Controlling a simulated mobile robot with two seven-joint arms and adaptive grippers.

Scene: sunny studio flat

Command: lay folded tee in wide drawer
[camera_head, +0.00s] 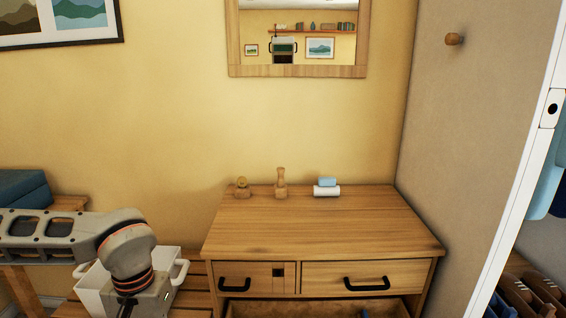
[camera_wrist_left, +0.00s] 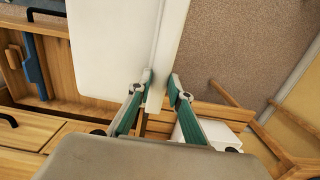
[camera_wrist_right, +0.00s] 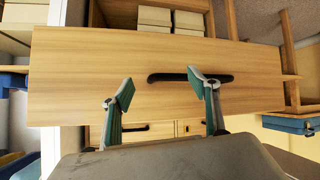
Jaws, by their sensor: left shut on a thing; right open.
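The white folded tee (camera_wrist_left: 108,50) hangs from my left gripper (camera_wrist_left: 160,82), which is shut on its edge. My left gripper's fingertips and the tee are out of the head view; the left arm shows at lower left there. The wide drawer (camera_head: 300,310) of the dresser stands open at the bottom of the head view. It also shows at the left of the left wrist view (camera_wrist_left: 75,97), beside the tee, with a blue item (camera_wrist_left: 35,65) inside. My right gripper (camera_wrist_right: 162,92) is open and empty before the wide drawer's front (camera_wrist_right: 80,75), one finger overlapping its black handle (camera_wrist_right: 170,77).
Two small upper drawers (camera_head: 340,275) are shut. The dresser top (camera_head: 320,225) carries small wooden objects and a blue-and-white stack (camera_head: 327,188) at the back; its front is clear. A white bin (camera_head: 95,288) stands on a slatted bench at left. A wall (camera_head: 465,130) bounds the right side.

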